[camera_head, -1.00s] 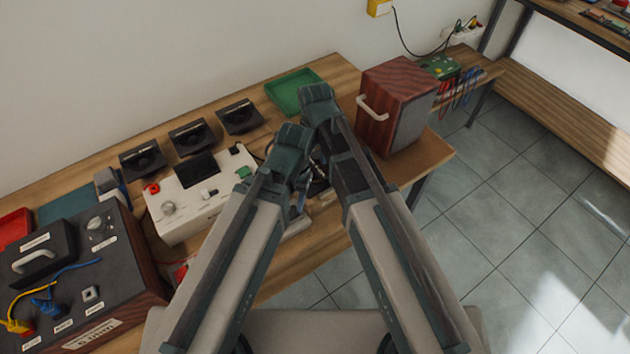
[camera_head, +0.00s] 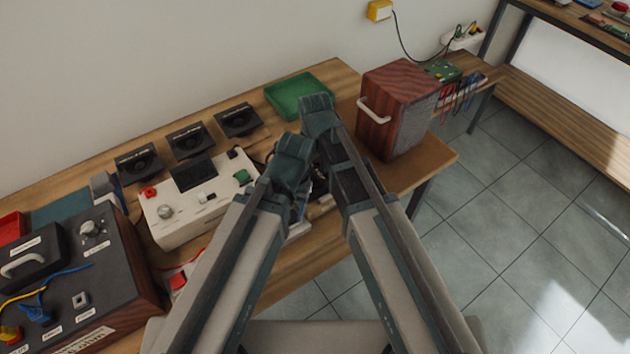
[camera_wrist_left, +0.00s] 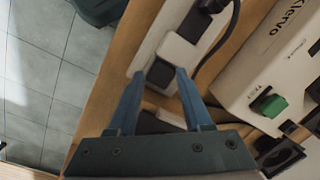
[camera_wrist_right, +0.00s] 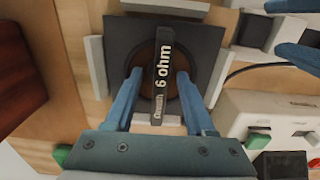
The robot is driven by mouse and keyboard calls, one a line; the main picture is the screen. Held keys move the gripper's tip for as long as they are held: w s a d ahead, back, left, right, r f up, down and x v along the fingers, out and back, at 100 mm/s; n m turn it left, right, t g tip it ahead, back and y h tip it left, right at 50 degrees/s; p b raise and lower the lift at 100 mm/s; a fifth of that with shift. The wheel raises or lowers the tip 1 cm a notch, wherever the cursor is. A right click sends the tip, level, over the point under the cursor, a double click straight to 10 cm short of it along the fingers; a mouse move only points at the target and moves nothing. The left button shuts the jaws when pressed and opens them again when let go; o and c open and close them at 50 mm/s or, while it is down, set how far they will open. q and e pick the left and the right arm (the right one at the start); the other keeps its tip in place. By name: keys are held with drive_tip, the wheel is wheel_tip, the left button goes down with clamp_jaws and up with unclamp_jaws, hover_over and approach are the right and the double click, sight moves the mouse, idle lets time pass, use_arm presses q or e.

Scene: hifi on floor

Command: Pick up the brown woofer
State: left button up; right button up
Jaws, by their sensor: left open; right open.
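The brown woofer (camera_wrist_right: 162,62) shows in the right wrist view as a black square frame with a brown cone. A dark bar across its middle reads "6 ohm". It lies flat between pale blocks on the table. My right gripper (camera_wrist_right: 159,74) is open over the woofer, with one finger on each side of the bar. I cannot tell whether the fingers touch the bar. My left gripper (camera_wrist_left: 160,73) is open and empty, above a white block with dark sockets (camera_wrist_left: 180,48). In the head view my arms hide the woofer.
A red-brown speaker cabinet (camera_head: 395,95) stands right of my arms. A green tray (camera_head: 300,92) lies at the back. Black speaker units (camera_head: 188,139) and a white device (camera_head: 195,195) stand to the left. A dark control box (camera_head: 85,260) is further left. Cables lie near my left gripper.

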drive_tip(key=shift+c, duration=0.2)
clamp_jaws()
